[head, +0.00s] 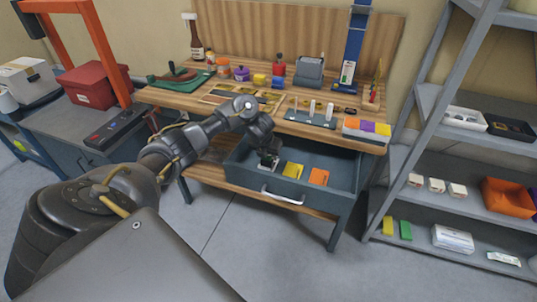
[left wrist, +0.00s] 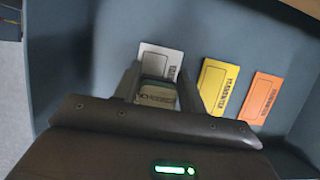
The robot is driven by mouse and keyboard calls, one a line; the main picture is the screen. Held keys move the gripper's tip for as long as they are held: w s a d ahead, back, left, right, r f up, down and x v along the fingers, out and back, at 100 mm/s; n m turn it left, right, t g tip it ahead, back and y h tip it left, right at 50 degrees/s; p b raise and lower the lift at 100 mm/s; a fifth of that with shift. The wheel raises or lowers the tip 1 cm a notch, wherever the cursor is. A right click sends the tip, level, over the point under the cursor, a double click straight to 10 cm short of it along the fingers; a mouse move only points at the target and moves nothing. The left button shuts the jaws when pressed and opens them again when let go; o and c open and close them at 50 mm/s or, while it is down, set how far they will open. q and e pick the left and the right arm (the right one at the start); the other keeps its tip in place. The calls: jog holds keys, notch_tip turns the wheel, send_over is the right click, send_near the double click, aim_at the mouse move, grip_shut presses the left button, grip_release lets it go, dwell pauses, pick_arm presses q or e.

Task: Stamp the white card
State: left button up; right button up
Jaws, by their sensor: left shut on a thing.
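The white card (left wrist: 168,53) lies flat in the open grey drawer (head: 340,180), with dark print along its right side. My left gripper (head: 268,158) reaches down into the drawer. In the left wrist view it is shut on a small dark block with a pale lettered face, which looks like the stamp (left wrist: 157,94). The block overlaps the lower part of the white card in that view; I cannot tell whether it touches it. The yellow card (left wrist: 217,87) and orange card (left wrist: 260,98) lie to the right. My right gripper is out of view.
The wooden bench top (head: 225,90) above the drawer holds bottles, jars and a holder with white upright pieces (head: 312,115). A grey shelf rack (head: 430,130) stands at right. A red box (head: 97,87) is at left. The drawer floor right of the cards is clear.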

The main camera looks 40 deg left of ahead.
pick_arm(q)
jog(key=shift+f+b, duration=0.35)
jog(key=shift+f, duration=0.05)
dwell(0.5)
jog(key=shift+s+f, duration=0.1)
jog(key=shift+f, duration=0.05)
dwell(1.0)
notch_tip(320, 180, up, 2)
jog(key=shift+r+p, duration=0.15)
jog(key=shift+p, duration=0.9)
notch_tip(320, 180, up, 5)
jog(key=p, duration=0.4)
